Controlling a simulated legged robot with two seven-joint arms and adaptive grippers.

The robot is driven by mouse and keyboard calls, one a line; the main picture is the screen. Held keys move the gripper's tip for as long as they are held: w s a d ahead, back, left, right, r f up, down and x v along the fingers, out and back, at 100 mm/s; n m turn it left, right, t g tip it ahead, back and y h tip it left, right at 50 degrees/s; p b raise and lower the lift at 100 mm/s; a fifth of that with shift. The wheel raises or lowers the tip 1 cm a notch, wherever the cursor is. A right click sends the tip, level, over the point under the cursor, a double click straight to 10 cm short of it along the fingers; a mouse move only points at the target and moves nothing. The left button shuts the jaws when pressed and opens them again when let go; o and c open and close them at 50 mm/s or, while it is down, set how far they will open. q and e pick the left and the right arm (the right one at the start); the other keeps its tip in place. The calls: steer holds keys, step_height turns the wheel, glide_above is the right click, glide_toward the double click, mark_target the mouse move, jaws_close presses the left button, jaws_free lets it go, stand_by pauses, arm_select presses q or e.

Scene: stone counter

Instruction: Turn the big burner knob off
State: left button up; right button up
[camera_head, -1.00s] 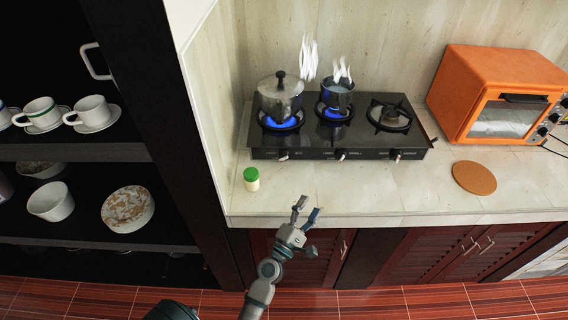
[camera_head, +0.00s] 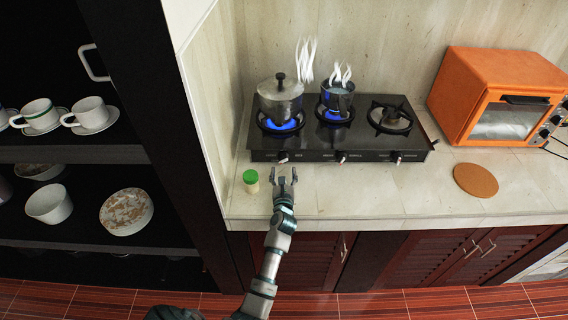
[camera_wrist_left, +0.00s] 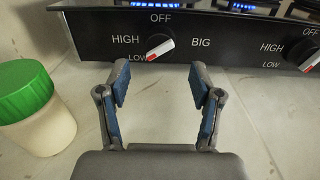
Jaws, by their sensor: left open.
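The big burner knob (camera_wrist_left: 160,47) is on the stove's black front panel in the left wrist view, under OFF and beside the word BIG. In the head view this knob (camera_head: 283,157) is the leftmost one, below the large lidded pot (camera_head: 281,100), and blue flame burns under that pot. My left gripper (camera_head: 284,174) is open and empty just in front of the knob, its two blue-padded fingers (camera_wrist_left: 162,90) on either side of it and short of it. My right gripper is not in view.
A green-lidded jar (camera_head: 251,181) stands just left of my left gripper. The stove (camera_head: 340,143) has a second lit burner with a smaller steaming pot (camera_head: 338,95). An orange toaster oven (camera_head: 470,85) and a round cork mat (camera_head: 475,180) are at right. The counter between is clear.

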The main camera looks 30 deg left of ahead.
mark_target(284, 162)
arm_select(q)
steer(key=x, duration=0.4)
steer(key=shift+w+a+f+b, duration=0.15)
steer(key=shift+w+b, duration=0.1)
steer(key=shift+b, duration=0.15)
steer(key=shift+w+a, duration=0.25)
steer(key=shift+w, duration=0.2)
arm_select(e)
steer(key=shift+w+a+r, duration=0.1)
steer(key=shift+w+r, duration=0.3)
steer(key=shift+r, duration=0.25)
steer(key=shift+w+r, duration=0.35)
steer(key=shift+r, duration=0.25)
arm_select(q)
steer(key=c, duration=1.1)
steer(key=shift+r, duration=0.2)
steer(key=shift+c, duration=0.2)
